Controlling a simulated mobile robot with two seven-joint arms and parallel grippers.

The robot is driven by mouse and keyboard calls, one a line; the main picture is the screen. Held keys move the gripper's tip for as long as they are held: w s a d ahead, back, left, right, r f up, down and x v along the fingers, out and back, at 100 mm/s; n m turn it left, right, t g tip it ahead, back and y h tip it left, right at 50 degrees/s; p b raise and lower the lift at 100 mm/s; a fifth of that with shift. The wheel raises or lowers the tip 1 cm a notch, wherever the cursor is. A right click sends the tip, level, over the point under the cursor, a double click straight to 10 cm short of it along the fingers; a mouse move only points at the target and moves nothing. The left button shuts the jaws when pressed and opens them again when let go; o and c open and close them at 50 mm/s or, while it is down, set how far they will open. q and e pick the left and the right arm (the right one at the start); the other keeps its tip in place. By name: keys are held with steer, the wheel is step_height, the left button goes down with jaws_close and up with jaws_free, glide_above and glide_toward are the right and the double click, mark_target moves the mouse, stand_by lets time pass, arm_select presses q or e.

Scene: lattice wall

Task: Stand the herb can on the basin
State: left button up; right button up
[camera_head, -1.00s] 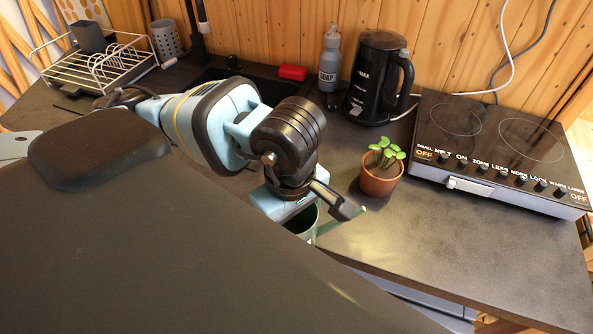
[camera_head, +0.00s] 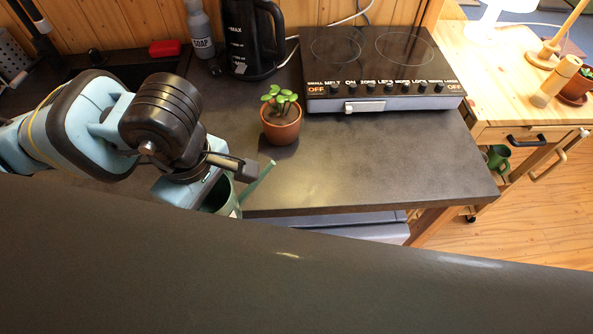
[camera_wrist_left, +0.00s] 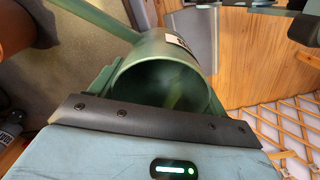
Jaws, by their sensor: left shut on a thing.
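The herb can (camera_head: 222,199), a green can with a long thin spout, hangs from my left gripper (camera_head: 190,188) near the counter's front edge. Its lower part is hidden in the head view. In the left wrist view my left gripper (camera_wrist_left: 150,122) is shut on the can (camera_wrist_left: 165,58). The can's open round mouth faces the camera, and a pale label shows on its side. The dark sink (camera_head: 150,66), likely the basin, is set in the counter at the back left, partly behind my left arm. My right gripper is not in view.
A potted plant (camera_head: 281,120) stands on the counter (camera_head: 370,165) close to the can. A soap bottle (camera_head: 201,30), a kettle (camera_head: 251,42), a red block (camera_head: 165,48) and a hob (camera_head: 378,60) stand behind. The counter's front right is clear. A wooden table (camera_head: 490,80) is at the right.

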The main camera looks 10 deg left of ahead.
arm_select(q)
steer(key=shift+w, duration=0.1)
steer(key=shift+w+f+m, duration=0.1)
steer(key=shift+w+m, duration=0.45)
steer(key=shift+m, duration=0.25)
steer(key=w+a+f+m, duration=0.1)
steer(key=w+a+m, duration=0.1)
steer(key=w+m, duration=0.7)
steer(key=shift+w+a+f+m, duration=0.25)
steer(key=shift+a+f+m, duration=0.05)
steer(key=shift+m, duration=1.9)
